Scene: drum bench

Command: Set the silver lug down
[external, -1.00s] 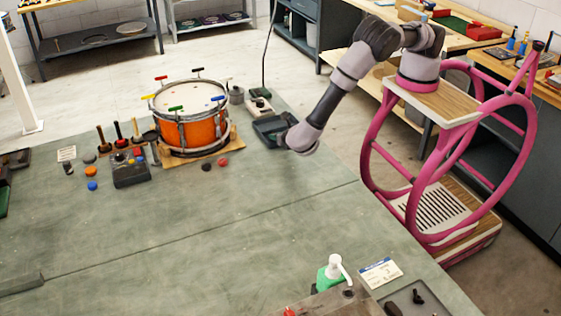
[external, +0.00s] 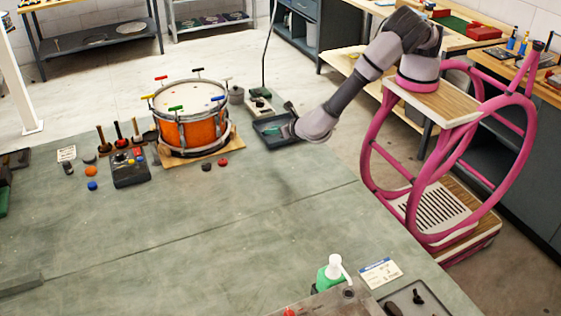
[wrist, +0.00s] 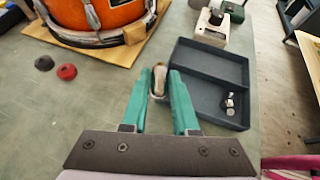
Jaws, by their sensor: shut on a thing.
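My gripper (wrist: 158,92) has green fingers and is shut on the silver lug (wrist: 158,78), a small metal piece that shows between and beyond the fingertips. In the wrist view the lug is left of the dark tray (wrist: 212,62), which has two compartments. A small shiny silver piece (wrist: 230,101) lies in the tray's nearer compartment. In the external view the tray (external: 265,127) is at the bench's far right edge, with my gripper (external: 287,131) by its right side. The lug is too small to make out there. I cannot tell its height above the bench.
The orange drum (external: 190,128) stands on a wooden board (external: 220,148) left of the tray. Red (wrist: 67,72) and dark (wrist: 44,63) knobs lie near it. A pale block-like item (wrist: 210,28) stands behind the tray. The bench's front middle (external: 190,220) is clear.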

